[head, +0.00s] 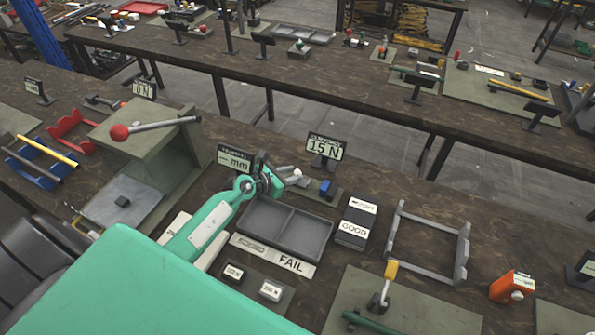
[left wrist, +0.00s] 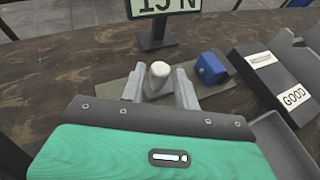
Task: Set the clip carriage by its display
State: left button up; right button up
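A small device with a pale rounded knob (head: 297,176) and a blue block (head: 326,187) sits on a grey-green base behind the dark grey tray. A black display on a stand (head: 324,147) behind it reads 15 N. My left gripper (head: 279,181) is low at the left end of this device. In the left wrist view its two grey fingers (left wrist: 160,88) stand apart, one on each side of the pale knob (left wrist: 159,75); contact is not clear. The blue block (left wrist: 209,68) is right of the fingers. My right gripper is not in view.
A two-part tray (head: 285,228) with a FAIL label lies in front. A black box marked GOOD (head: 355,222) and a grey frame (head: 428,243) stand to the right. A display marked mm (head: 234,160) and a press with a red-ball lever (head: 150,128) are left.

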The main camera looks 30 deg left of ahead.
aim_at(296, 173)
pick_arm(q)
jog(key=shift+x, duration=1.05)
jog(key=shift+w+d+f, duration=0.15)
jog(key=shift+w+d, duration=0.05)
jog(key=shift+w, duration=0.2)
grip_shut()
jog(key=shift+a, duration=0.1)
grip_release()
